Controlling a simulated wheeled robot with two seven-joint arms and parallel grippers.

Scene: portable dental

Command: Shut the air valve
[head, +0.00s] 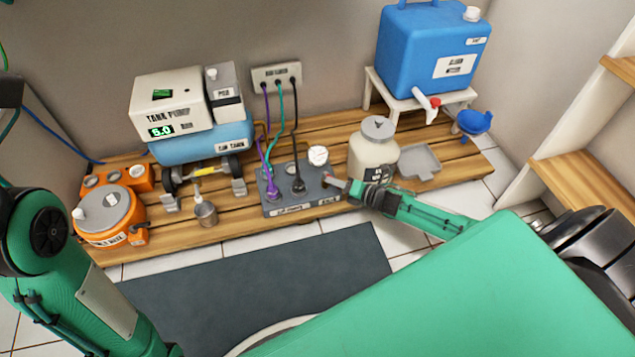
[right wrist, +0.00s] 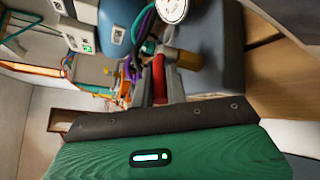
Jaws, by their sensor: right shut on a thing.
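The air valve shows in the right wrist view as a red lever (right wrist: 159,76) on a brass body (right wrist: 187,59), at the side of a grey block. In the head view that grey block (head: 291,208) sits on the wooden slatted deck, with a white round gauge (head: 318,155) at its back right corner. My right gripper (head: 346,188) reaches in from the right to the block's right end and is shut on the red lever. The gripper mostly hides the valve in the head view. My left arm shows at the left; its gripper is out of view.
A cream jar (head: 372,157) with a grey lid stands just behind my right gripper. Purple, teal and black hoses rise from the block to a wall plate (head: 277,76). A small metal cup (head: 205,213) and an orange pot (head: 110,215) stand to the left.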

